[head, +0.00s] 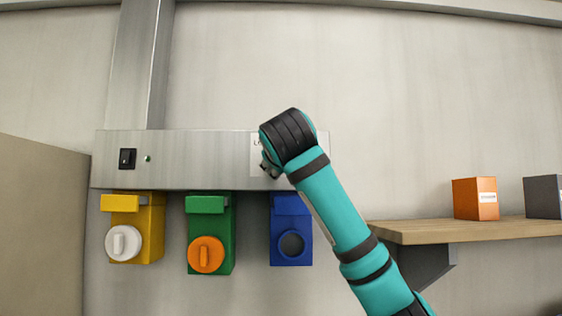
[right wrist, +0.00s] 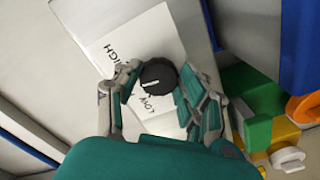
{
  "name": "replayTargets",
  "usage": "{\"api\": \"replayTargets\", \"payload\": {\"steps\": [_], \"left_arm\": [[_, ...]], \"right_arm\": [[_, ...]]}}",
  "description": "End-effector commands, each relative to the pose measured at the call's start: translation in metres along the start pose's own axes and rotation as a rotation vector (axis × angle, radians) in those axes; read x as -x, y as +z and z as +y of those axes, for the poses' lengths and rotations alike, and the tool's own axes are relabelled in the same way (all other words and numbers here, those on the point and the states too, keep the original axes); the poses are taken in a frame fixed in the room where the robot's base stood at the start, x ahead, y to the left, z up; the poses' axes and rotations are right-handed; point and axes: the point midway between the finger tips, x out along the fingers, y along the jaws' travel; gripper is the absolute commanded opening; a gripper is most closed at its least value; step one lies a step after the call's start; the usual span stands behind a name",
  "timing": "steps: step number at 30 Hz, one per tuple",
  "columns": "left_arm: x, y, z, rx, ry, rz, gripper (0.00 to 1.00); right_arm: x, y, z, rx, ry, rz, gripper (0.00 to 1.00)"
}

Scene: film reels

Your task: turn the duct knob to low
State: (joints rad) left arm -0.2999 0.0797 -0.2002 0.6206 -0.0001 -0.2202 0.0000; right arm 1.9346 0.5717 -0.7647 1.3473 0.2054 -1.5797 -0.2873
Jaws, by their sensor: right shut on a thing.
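The duct knob (right wrist: 157,74) is a round black knob with a short white mark, on a white label plate (right wrist: 165,35) printed HIGH and LOW. In the right wrist view the fingers of my right gripper (right wrist: 156,84) are on either side of the knob, shut on it. The white mark lies on the side of the knob facing the lettering; I cannot tell exactly which word it points to. In the head view my right gripper (head: 268,168) is at the right end of the metal duct (head: 200,160), and my arm hides the knob. My left gripper is not in view.
Below the duct hang a yellow box (head: 151,220) with a white reel, a green box (head: 222,240) with an orange reel and a blue box (head: 290,222). A black switch (head: 127,158) is on the duct. A wooden shelf (head: 430,233) at right holds an orange box (head: 470,199) and a grey box (head: 543,197).

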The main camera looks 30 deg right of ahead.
Motion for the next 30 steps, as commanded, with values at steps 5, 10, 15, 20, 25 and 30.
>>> {"api": "replayTargets", "payload": {"steps": [5,10,15,20,25,30], "left_arm": [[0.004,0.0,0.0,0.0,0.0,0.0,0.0],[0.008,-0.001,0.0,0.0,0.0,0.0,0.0],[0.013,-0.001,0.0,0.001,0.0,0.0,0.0],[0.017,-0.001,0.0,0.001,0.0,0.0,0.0],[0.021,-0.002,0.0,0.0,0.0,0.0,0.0],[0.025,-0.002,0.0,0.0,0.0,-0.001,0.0]], "right_arm": [[0.0,-0.001,0.001,0.17,-0.001,0.0,0.09],[0.0,-0.002,0.002,0.332,0.0,0.001,0.09],[0.0,-0.002,0.003,0.492,0.0,0.002,0.09],[0.001,-0.003,0.003,0.634,0.0,0.002,0.09],[0.0,-0.002,0.003,0.761,-0.001,0.001,0.09],[0.0,-0.002,0.003,0.857,-0.001,0.001,0.09]]}}
